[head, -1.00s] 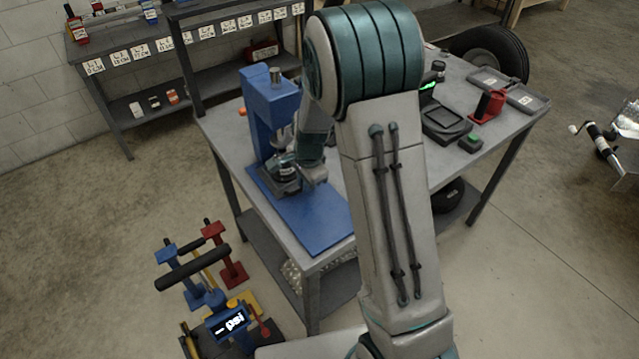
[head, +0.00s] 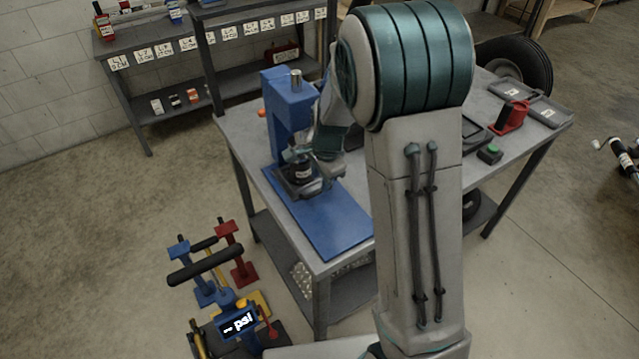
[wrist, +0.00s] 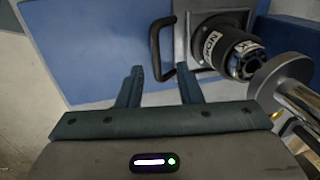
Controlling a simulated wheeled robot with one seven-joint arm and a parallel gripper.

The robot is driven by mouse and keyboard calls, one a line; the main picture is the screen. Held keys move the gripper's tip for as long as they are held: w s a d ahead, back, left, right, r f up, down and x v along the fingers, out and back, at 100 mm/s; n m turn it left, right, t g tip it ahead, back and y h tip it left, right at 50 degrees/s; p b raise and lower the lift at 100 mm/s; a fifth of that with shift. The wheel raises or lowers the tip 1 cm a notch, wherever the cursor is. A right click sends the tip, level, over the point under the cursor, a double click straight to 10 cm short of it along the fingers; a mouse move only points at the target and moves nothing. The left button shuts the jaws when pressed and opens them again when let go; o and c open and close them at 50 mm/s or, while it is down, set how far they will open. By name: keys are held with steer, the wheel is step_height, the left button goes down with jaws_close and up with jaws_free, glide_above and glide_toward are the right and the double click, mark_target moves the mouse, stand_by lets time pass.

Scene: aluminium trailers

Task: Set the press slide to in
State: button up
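The blue press (head: 287,112) stands on the workbench, with its blue base plate (head: 330,222) reaching toward the front. In the wrist view the press slide is a grey plate (wrist: 184,58) with a black loop handle (wrist: 156,52) on its left side. A black labelled cylinder (wrist: 222,50) sits on the slide. My gripper (wrist: 160,78) is open, its two fingers apart on either side of the handle's lower end in the picture. In the head view my arm partly hides the slide.
A shiny metal ram (wrist: 290,85) is close to my gripper's right side. The workbench (head: 240,128) holds a red-and-black item (head: 510,117) and grey trays (head: 549,112) at right. A floor stand with a psi display (head: 238,323) is at front left.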

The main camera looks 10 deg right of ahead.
step_height(320, 180, up, 10)
steer(key=s, duration=0.1)
steer(key=shift+s+d+b, duration=0.3)
stand_by(0.3)
steer(key=s+d+r+n, duration=0.2)
steer(key=s+n, duration=0.4)
steer(key=s, duration=0.5)
steer(key=s+d+r+n+t, duration=0.1)
steer(key=s+d+r+n, duration=0.1)
steer(key=s+n, duration=0.5)
steer(key=s, duration=0.4)
steer(key=shift+s+d+n+h, duration=0.25)
steer(key=shift+s+n+h, duration=0.05)
steer(key=shift+s+h, duration=0.1)
